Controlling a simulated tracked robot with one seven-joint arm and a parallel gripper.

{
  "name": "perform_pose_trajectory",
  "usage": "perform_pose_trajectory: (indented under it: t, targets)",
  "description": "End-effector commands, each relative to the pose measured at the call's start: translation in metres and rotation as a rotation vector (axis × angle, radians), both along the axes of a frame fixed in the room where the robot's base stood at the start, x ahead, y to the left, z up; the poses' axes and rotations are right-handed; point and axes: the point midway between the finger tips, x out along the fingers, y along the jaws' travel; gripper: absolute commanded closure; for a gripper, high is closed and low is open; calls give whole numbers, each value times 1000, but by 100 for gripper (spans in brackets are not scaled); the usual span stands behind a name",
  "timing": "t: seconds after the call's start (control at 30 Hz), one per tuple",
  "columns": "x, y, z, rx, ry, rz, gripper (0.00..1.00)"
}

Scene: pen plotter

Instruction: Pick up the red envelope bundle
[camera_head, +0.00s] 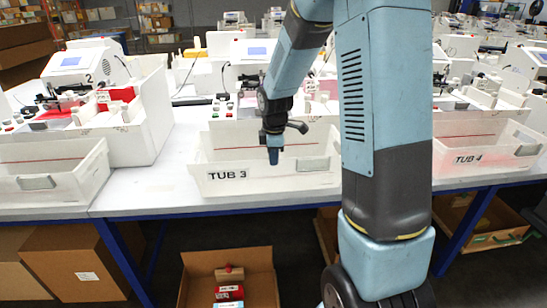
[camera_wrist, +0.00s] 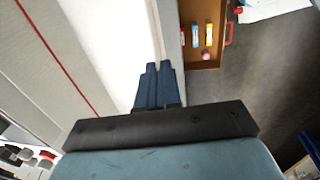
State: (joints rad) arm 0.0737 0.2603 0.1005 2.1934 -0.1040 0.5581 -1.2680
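A red bundle with a white label (camera_head: 229,292) lies in an open cardboard box on the floor below the table, in the head view. My gripper (camera_head: 273,156) points down over the white tub marked TUB 3, well above and behind the box. In the wrist view my gripper's two dark blue fingers (camera_wrist: 159,68) lie side by side, shut, with nothing seen between them.
TUB 3 (camera_head: 229,185) stands at the table's front edge. The cardboard box (camera_head: 258,262) also holds a brown item with a red knob (camera_head: 229,270). Another box (camera_head: 503,236) stands under the table at right. The wrist view shows an open box (camera_wrist: 208,14) with small coloured items.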

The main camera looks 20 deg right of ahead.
Motion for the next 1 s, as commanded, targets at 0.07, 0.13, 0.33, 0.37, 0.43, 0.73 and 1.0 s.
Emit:
perform_pose_trajectory:
  t: [0.07, 0.13, 0.33, 0.37, 0.43, 0.73, 1.0]
  targets:
    - [1, 0, 0, 0, -2, 0, 100]
    - [0, 0, -1, 0, 0, 0, 92]
    - [0, 0, -1, 0, 0, 0, 73]
    - [0, 0, -1, 0, 0, 0, 71]
    - [0, 0, -1, 0, 0, 0, 71]
    - [-1, 0, 6, 0, -1, 0, 71]
    - [-6, 1, 51, 0, -5, -1, 71]
